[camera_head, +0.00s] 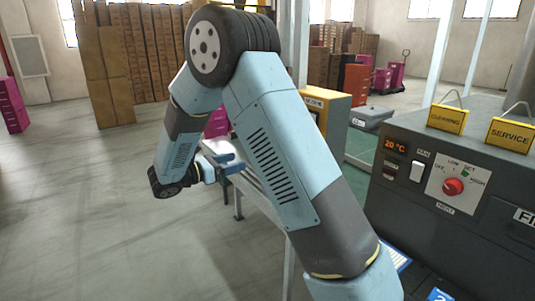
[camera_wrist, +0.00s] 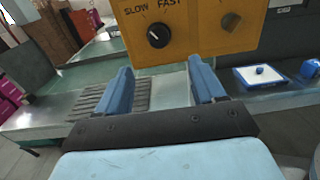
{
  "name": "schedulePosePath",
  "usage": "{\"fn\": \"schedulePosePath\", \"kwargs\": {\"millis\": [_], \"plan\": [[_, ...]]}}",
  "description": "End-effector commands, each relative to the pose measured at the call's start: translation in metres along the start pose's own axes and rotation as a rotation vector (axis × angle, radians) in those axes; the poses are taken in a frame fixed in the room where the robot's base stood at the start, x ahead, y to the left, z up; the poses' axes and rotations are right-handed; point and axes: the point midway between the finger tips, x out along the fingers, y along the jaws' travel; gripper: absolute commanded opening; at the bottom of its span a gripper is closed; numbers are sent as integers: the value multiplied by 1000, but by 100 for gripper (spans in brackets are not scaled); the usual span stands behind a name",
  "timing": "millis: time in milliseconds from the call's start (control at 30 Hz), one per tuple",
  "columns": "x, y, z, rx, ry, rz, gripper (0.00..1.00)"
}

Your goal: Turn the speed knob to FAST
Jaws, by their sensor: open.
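The speed knob (camera_wrist: 158,36) is a round black dial on a yellow panel (camera_wrist: 190,50), at the top of the wrist view, with the words SLOW and FAST above it. Its small white mark appears to be at the upper left, on the SLOW side. My gripper (camera_wrist: 160,68) is open, with its two blue fingers wide apart and nothing between them. The fingertips show below the knob and are apart from it. In the head view the yellow box (camera_head: 331,108) shows behind my arm, but its knob cannot be seen there.
A second, brownish knob (camera_wrist: 231,22) is on the same panel, to the right. A conveyor (camera_wrist: 88,104) lies below. A grey machine (camera_head: 410,215) with a red knob (camera_head: 453,187) stands at the right in the head view. Open floor (camera_head: 90,220) is at the left.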

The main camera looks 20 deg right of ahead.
Motion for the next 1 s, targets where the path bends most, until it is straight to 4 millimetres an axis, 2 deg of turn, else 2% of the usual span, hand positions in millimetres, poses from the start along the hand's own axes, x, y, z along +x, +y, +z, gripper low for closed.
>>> {"fn": "schedulePosePath", "kwargs": {"millis": [133,233,700,1000], "plan": [[2,4,-3,-10,-15,11,68],[12,4,-2,-10,-14,9,68],[92,4,-1,-8,-12,8,68],[128,5,-1,-7,-12,10,68]]}}
